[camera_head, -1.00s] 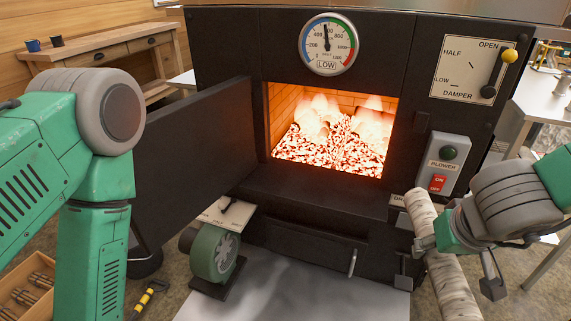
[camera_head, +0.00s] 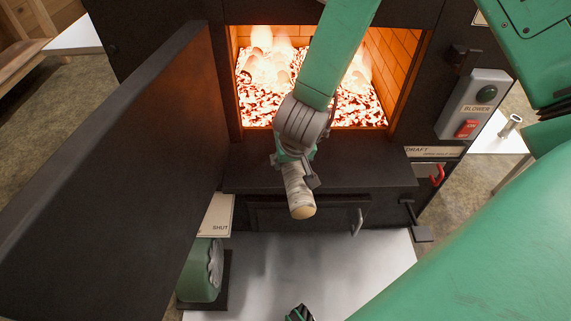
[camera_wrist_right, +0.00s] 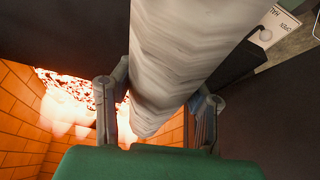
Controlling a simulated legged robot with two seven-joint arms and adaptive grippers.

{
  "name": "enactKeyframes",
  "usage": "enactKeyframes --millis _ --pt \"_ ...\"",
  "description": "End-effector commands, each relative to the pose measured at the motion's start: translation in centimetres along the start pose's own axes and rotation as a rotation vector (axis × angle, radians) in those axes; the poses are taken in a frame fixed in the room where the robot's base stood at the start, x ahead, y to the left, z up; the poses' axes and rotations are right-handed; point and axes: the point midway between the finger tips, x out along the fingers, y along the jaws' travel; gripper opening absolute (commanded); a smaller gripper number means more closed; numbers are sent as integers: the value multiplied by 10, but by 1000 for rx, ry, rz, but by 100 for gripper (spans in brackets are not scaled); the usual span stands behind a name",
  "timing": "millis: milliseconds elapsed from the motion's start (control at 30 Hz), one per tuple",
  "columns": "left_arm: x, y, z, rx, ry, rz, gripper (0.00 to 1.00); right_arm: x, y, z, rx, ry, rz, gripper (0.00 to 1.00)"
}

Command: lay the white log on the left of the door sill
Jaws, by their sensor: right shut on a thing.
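The white birch log (camera_head: 299,192) is in my right gripper (camera_head: 296,168), in front of the fire opening. Its pale cut end points toward me and down. In the wrist view the log (camera_wrist_right: 185,60) passes between the two fingers of the right gripper (camera_wrist_right: 158,112), which is shut on it. The black door sill (camera_head: 245,172) runs below the opening. The log appears over its middle; I cannot tell whether they touch. My right forearm crosses the opening and hides part of the fire.
The black door (camera_head: 120,170) stands open on the left. Glowing coals (camera_head: 262,90) fill the firebox. The blower switch box (camera_head: 474,103) and red draft handle (camera_head: 437,175) are on the right. A pale floor plate (camera_head: 270,270) lies in front.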

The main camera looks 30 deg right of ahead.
Motion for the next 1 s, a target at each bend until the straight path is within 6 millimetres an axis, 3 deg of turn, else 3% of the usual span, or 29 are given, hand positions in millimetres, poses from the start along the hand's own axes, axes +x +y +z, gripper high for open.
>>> enactKeyframes --millis 267,767,1000 --pt "8 0 1 0 -2 0 40 22 5 -14 20 3 6 1" --pt "25 0 2 0 -1 0 40 72 12 -58 17 4 8 1" --pt "17 0 1 0 0 0 40 88 16 -69 16 2 8 1"
